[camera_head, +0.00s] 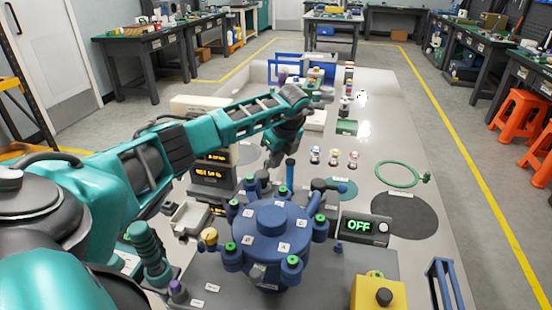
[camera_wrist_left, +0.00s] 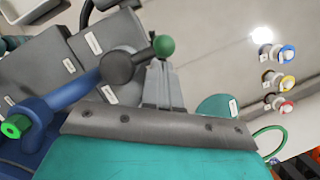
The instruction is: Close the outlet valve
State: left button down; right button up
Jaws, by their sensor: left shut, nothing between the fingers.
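A blue round chamber (camera_head: 270,230) with several green-capped ports stands on the bench in the head view. My left arm reaches over the bench from the left, and my left gripper (camera_head: 268,163) points down just behind the chamber. In the left wrist view the gripper (camera_wrist_left: 158,68) is shut and empty. A valve with a green ball knob (camera_wrist_left: 164,46), a dark grey round body (camera_wrist_left: 117,67) and a blue pipe (camera_wrist_left: 72,91) is close by the fingertips. I cannot tell whether they touch it. No readable label marks this valve as the outlet. My right gripper is out of view.
A display reading OFF (camera_head: 360,226) and a yellow box with a black knob (camera_head: 378,294) stand to the right of the chamber. An amber-lit display unit (camera_head: 209,173) is at the left. Several small coloured fittings (camera_head: 334,157) and a green ring (camera_head: 398,174) lie beyond.

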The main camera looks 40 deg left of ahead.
aim_at(265, 164)
pick_arm(q)
jog(key=shift+a+n, duration=0.3)
jog(key=shift+n, duration=0.5)
jog(key=a+n+g, duration=0.1)
jog(key=n, duration=0.2)
jog(key=shift+s+a+p, duration=0.1)
jog(key=shift+a+p, duration=0.1)
jog(key=shift+p, duration=0.15)
jog(key=n, duration=0.1)
jog(key=a+n+g, duration=0.1)
jog(key=n, duration=0.1)
jog(key=shift+s+h, duration=0.3)
jog(key=n, duration=0.1)
jog(key=s+a+n+p, duration=0.1)
jog(key=n, duration=0.1)
jog(key=s+a+n+g+h+p, duration=0.1)
jog(key=shift+r+n, duration=0.1)
jog(key=shift+n, duration=0.3)
jog(key=shift+s+n+p, duration=0.3)
jog(key=shift+n+p, duration=0.1)
jog(key=shift+n, duration=0.4)
jog(key=shift+s+a, duration=0.2)
jog(key=shift+s, duration=0.45)
jog(key=shift+s+p, duration=0.2)
jog(key=shift+p, duration=0.1)
